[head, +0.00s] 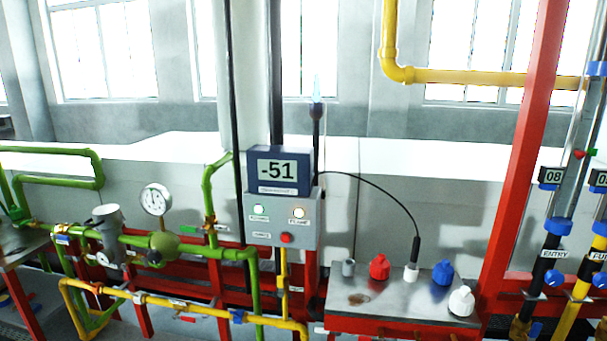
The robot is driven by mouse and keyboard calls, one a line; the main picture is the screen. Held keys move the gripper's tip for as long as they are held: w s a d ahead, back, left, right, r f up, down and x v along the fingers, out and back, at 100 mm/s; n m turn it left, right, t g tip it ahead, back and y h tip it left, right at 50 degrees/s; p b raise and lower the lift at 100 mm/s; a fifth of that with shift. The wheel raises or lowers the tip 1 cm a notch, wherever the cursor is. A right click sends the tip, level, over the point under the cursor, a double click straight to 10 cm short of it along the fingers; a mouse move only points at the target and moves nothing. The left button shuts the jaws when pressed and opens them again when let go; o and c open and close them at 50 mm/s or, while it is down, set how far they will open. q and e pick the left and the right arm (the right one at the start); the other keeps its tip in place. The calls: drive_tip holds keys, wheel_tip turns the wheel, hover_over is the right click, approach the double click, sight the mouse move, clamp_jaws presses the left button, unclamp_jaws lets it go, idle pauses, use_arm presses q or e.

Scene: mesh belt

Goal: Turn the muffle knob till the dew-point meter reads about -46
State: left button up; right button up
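The meter (277,170) is a dark blue box with a pale display that reads -51. It sits on top of a grey control box (283,218) near the middle of the head view. No knob that I can read as "muffle" shows. A blue knob (553,278) sits under a label reading "ENTRY" at the right. Another blue knob (600,281) sits beside it under a cut-off label starting "FU", at the picture's edge. Neither of my grippers is in the head view.
A metal bench (398,310) at the lower middle bears red, blue and white capped items and a grey cup. A red post (524,150) stands left of the flow columns. Green and yellow pipes with a round gauge (155,199) fill the left.

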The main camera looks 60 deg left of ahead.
idle(0.7)
drive_tip(key=o, duration=0.4)
